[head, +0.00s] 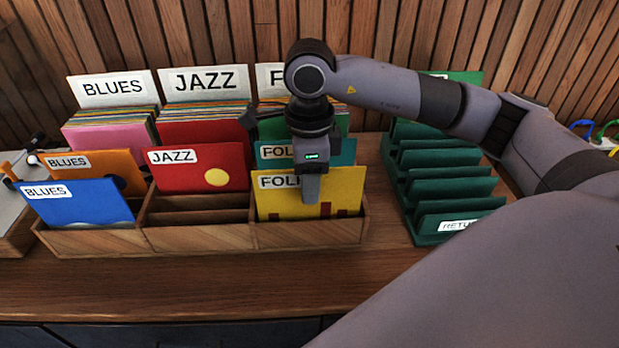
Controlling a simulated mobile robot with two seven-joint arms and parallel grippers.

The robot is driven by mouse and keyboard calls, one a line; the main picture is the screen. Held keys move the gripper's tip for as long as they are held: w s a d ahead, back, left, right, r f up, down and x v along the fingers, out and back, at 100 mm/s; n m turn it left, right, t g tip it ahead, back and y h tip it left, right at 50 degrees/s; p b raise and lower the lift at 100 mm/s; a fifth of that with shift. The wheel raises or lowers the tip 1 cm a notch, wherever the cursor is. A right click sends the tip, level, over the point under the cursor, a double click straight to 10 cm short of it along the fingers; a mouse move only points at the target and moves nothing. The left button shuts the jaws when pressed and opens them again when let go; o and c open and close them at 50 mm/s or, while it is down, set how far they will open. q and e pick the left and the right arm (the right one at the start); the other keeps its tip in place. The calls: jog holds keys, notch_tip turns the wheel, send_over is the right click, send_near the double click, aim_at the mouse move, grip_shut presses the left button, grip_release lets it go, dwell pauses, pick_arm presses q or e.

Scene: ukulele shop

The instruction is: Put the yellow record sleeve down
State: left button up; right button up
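The yellow record sleeve (340,190) with a white FOLK label stands upright in the front of the right-hand compartment of the wooden record bin (195,238). Its lower edge is hidden behind the bin's front wall. My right gripper (311,190) comes down from above at the sleeve's top edge, and a finger lies against its front face. The other finger is hidden, so whether the gripper is closed on the sleeve cannot be seen. A teal FOLK sleeve (345,150) stands just behind. My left gripper does not show.
Blue (85,208) and orange BLUES sleeves stand in the left compartment, a red JAZZ sleeve (195,175) in the middle one. A green slotted returns rack (440,185) stands close on the right. The counter (180,290) in front is clear.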

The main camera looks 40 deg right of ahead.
notch_tip(320, 180, up, 13)
dwell(0.3)
jog(key=shift+s+f, duration=0.1)
jog(key=shift+f, duration=0.05)
dwell(0.9)
